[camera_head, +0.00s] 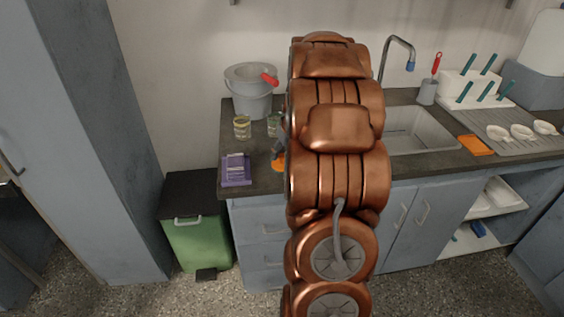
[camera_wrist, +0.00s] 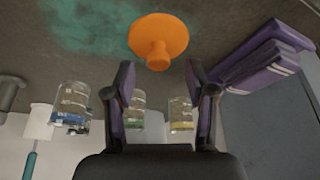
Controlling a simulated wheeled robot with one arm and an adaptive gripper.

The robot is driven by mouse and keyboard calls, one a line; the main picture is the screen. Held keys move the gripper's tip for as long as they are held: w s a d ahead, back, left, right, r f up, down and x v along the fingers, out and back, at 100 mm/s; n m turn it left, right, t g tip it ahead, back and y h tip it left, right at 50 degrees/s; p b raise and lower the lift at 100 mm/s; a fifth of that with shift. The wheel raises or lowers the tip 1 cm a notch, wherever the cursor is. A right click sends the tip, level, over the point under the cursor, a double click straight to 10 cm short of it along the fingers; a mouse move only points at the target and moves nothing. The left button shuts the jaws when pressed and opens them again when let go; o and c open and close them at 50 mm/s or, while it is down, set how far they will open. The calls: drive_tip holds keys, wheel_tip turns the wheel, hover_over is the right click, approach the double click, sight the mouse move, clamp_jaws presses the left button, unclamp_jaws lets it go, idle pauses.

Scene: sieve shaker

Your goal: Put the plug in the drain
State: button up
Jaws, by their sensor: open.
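The orange plug (camera_wrist: 158,42) is a flat disc with a raised knob, resting on the dark counter in the wrist view. In the head view the plug (camera_head: 277,163) shows partly, beside my arm. My gripper (camera_wrist: 160,78) is open, with its two dark fingers spread either side of the plug's line and nothing between them. It is apart from the plug. In the head view my arm hides most of the gripper. The grey sink basin (camera_head: 425,132) is to the right of my arm, its left part hidden. The drain is not visible.
A purple object (camera_head: 237,170), glass jars (camera_head: 242,127) and a grey bucket (camera_head: 250,98) stand near the plug on the left counter. The faucet (camera_head: 397,52) rises behind the sink. An orange cloth (camera_head: 476,145) and a dish rack (camera_head: 478,90) are to the right.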

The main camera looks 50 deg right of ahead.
sight(283, 156)
drive_tip(key=shift+x, duration=1.7)
clamp_jaws()
